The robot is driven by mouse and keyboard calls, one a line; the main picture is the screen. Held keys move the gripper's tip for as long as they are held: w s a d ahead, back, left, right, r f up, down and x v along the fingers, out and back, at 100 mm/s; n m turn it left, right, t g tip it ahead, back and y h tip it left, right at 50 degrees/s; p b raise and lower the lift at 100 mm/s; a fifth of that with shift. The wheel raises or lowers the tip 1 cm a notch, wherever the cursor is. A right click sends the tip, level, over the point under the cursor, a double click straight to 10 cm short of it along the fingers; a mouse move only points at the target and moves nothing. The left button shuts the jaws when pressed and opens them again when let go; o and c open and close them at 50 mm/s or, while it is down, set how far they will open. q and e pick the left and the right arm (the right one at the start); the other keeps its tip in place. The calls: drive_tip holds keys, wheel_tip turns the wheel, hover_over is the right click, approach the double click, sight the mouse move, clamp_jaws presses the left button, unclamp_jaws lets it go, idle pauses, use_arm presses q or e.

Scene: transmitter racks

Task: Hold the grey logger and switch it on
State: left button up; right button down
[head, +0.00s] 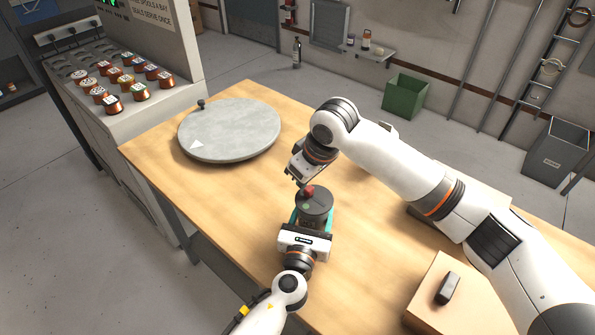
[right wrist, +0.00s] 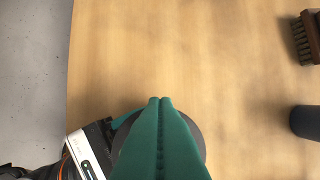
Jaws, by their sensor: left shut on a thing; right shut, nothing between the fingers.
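The grey logger (head: 317,203) is a dark grey cylinder with a red knob (head: 308,190) on top, over the wooden table. My left gripper (head: 312,217) is shut around its sides, teal fingers on either side. My right gripper (head: 303,184) is shut and empty, pointing down right at the red knob; whether it touches cannot be told. In the right wrist view its closed teal fingers (right wrist: 160,102) hide the knob and most of the logger, whose dark rim (right wrist: 197,133) shows beside them. Part of my left gripper (right wrist: 88,155) shows at lower left.
A round grey turntable (head: 230,130) lies at the table's far left. A cardboard box (head: 425,300) with a dark block (head: 448,287) stands at right. A brush (right wrist: 307,38) and a dark cylinder (right wrist: 306,122) show in the right wrist view.

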idle(0.3)
drive_tip(key=shift+s+d, duration=0.65)
drive_tip(key=shift+d, duration=0.15)
drive_tip(key=shift+s+d, duration=0.6)
drive_tip(key=shift+d, duration=0.2)
use_arm(q)
drive_tip(key=shift+a, duration=0.1)
drive_tip(key=shift+w, duration=0.1)
use_arm(e)
drive_tip(key=shift+w+a, duration=0.1)
drive_tip(key=shift+a, duration=0.05)
drive_tip(key=a, duration=0.1)
drive_tip(key=w+a, duration=0.2)
drive_tip(key=shift+w+a+r, duration=0.1)
drive_tip(key=shift+w+r, duration=0.15)
drive_tip(key=shift+r, duration=0.05)
drive_tip(key=v, duration=0.9)
drive_tip(key=shift+r, duration=0.2)
drive_tip(key=shift+s, duration=0.15)
use_arm(q)
drive_tip(key=o, duration=1.3)
